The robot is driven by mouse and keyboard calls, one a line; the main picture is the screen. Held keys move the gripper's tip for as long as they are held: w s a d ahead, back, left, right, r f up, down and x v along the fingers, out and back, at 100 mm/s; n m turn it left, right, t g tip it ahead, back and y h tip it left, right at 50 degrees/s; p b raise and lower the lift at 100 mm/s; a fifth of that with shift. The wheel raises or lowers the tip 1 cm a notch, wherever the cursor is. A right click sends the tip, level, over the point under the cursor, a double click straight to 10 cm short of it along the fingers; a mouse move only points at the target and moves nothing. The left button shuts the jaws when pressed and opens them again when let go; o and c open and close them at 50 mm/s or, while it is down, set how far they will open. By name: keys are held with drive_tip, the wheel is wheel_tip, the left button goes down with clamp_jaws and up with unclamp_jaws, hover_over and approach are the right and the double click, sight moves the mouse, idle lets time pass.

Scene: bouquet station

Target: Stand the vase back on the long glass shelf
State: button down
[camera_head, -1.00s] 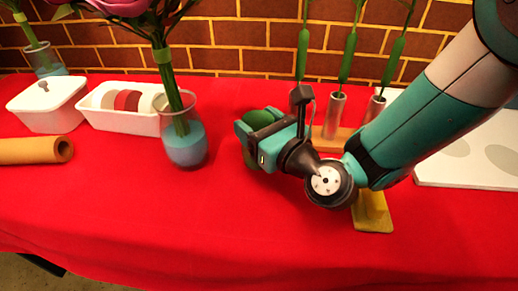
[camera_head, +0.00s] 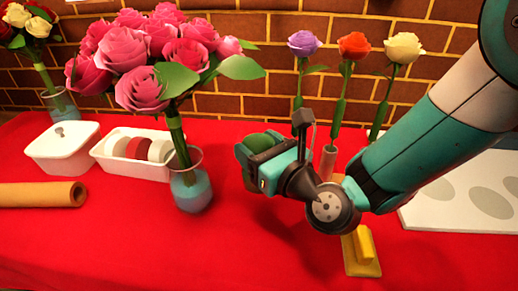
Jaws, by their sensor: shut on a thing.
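My gripper (camera_head: 250,160) is over the middle of the red table, to the right of the rose vase. It is shut on a green rounded thing (camera_head: 262,142), mostly hidden by the jaws; I cannot tell whether this is the vase. A clear glass vase (camera_head: 191,188) with blue water and a large bunch of pink roses (camera_head: 150,60) stands upright on the table, apart from my gripper. Another glass vase (camera_head: 60,103) with red and cream roses stands at the far left. No long glass shelf shows in this view.
A white lidded box (camera_head: 63,153), a white tray of ribbon rolls (camera_head: 118,163) and an orange-brown roll (camera_head: 40,195) lie at left. Single roses in metal tubes (camera_head: 328,160) stand behind my arm. A yellow block (camera_head: 362,258) and a white board (camera_head: 440,215) are at right. The front table (camera_head: 200,250) is clear.

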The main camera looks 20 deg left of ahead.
wheel_tip(320, 180, up, 12)
drive_tip(key=p, duration=0.8)
drive_tip(key=shift+r+p, duration=0.2)
drive_tip(key=shift+p, duration=0.2)
